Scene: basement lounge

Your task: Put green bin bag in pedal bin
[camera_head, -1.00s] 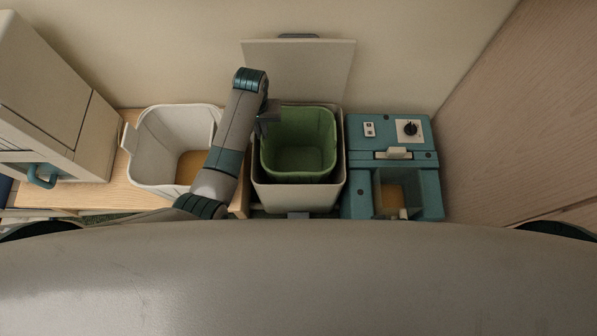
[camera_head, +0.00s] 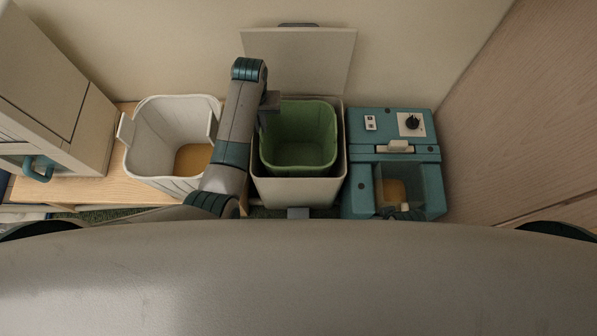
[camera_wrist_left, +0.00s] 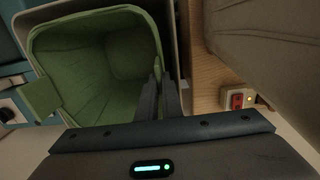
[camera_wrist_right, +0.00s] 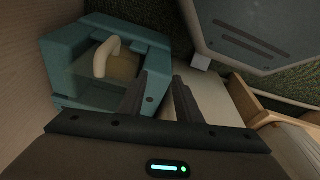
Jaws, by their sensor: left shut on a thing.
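The green bin bag (camera_head: 300,152), shaped like an open-topped liner, sits inside the pedal bin (camera_head: 297,192). The pedal bin is beige, and its lid (camera_head: 304,62) stands open against the wall. My left gripper (camera_head: 269,108) is shut on the bag's rim at its left side in the head view. In the left wrist view my left gripper (camera_wrist_left: 160,95) is at the edge of the green bag (camera_wrist_left: 90,75), with the bin wall around it. My right gripper (camera_wrist_right: 160,95) is open and empty, near the teal machine in the right wrist view. How deep the bag sits is hard to tell.
A white bin (camera_head: 172,130) stands on wood left of the pedal bin. A teal machine (camera_head: 394,135) with a knob stands close on its right; it also shows in the right wrist view (camera_wrist_right: 75,85). A beige cabinet (camera_head: 52,80) is at far left. Walls close in behind and right.

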